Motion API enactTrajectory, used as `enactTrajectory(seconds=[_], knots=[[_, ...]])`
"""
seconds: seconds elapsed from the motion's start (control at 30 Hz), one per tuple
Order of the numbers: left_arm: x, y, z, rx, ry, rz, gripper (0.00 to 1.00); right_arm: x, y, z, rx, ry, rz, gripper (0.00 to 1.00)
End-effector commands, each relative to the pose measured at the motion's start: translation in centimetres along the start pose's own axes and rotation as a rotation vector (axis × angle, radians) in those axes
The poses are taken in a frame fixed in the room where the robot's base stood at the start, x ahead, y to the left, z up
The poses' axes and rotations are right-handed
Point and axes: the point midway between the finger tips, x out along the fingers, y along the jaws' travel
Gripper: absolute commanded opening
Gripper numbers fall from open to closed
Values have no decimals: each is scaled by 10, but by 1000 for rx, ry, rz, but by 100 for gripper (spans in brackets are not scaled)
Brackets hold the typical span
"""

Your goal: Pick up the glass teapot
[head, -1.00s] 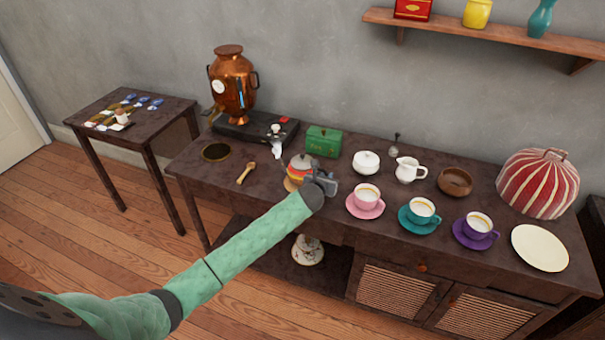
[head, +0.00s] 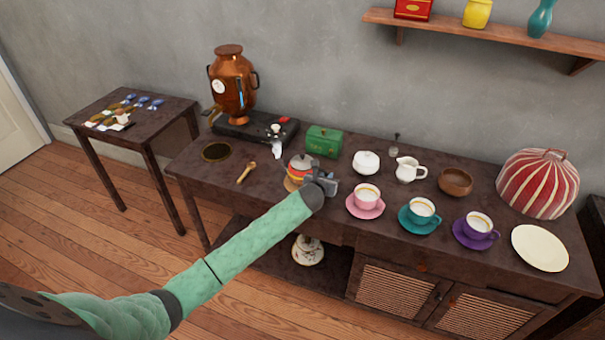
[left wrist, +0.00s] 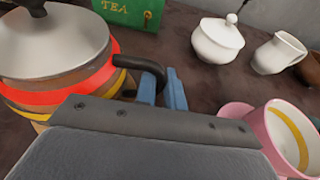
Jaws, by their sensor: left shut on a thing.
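The glass teapot (head: 298,172) stands upright on a round wooden mat (head: 291,186) on the dark table. It has a metal lid, red and yellow bands and a black handle. In the left wrist view the teapot (left wrist: 60,65) fills the left side, and its handle (left wrist: 152,72) reaches right to the blue fingers. My left gripper (head: 320,178) is at the teapot's right side. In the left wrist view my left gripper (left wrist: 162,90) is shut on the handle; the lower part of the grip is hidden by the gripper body. My right gripper is not in view.
A green tea tin (head: 324,141) stands behind the teapot. A white sugar bowl (head: 366,163) and a pink cup (head: 366,195) on its saucer stand close on the right. A wooden spoon (head: 246,172) lies to the left. A copper samovar (head: 231,85) stands at the back left.

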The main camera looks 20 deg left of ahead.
Motion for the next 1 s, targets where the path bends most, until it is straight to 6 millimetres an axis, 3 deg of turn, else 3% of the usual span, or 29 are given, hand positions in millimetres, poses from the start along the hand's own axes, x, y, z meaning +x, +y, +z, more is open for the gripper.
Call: enactTrajectory(seconds=[0.67,1.0], knots=[[-1,0,6,1,-4,0,0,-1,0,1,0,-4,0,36],[-7,0,22,2,-4,0,0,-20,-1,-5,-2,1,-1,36]])
